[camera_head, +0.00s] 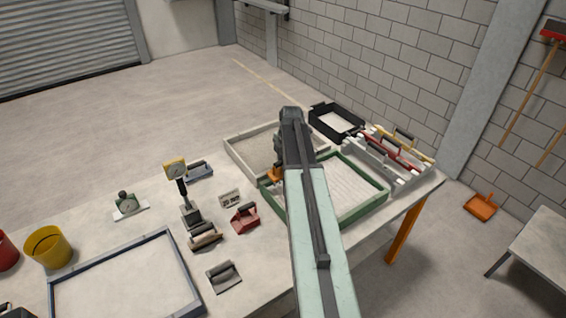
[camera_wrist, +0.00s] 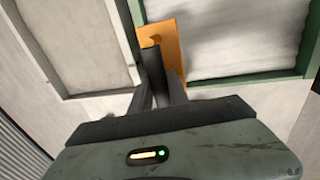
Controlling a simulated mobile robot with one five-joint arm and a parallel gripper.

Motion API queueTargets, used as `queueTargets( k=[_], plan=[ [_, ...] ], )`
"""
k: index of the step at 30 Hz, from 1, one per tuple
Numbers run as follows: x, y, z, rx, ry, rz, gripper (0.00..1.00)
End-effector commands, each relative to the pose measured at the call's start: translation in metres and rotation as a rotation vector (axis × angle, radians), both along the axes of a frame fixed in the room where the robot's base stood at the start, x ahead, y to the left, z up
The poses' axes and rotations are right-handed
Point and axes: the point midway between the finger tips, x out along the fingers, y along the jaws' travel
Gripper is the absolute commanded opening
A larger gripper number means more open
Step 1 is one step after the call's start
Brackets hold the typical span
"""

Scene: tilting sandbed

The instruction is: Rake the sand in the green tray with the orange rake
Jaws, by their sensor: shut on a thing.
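The green tray (camera_head: 362,212) lies on the table, partly hidden behind my arm, with pale sand inside. Its green rim also shows in the wrist view (camera_wrist: 250,82). The orange rake (camera_head: 272,175) is at the tray's left corner, beside the grey-beige tray. In the wrist view its orange plate (camera_wrist: 174,48) overlaps the green tray's near left corner. My gripper (camera_wrist: 160,92) is shut on the rake's dark handle. I cannot tell whether the rake touches the sand or rim. In the head view my gripper (camera_head: 278,152) is mostly hidden by my arm.
A grey-beige tray (camera_head: 236,158) adjoins on the left. A black bin (camera_head: 318,122) and a white rack (camera_head: 405,178) of coloured-handled tools stand behind and right. A wall stands behind.

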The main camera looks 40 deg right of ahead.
Motion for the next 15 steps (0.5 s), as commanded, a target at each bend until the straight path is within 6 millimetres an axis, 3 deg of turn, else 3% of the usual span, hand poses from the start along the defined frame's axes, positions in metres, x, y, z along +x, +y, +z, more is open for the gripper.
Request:
queueTargets(
  k=[7, 15],
  plan=[
    [0.000, 0.001, 0.006, 0.000, 0.000, 0.001, 0.00],
    [0.001, 0.001, 0.042, 0.000, 0.000, 0.002, 0.00]
  ],
)
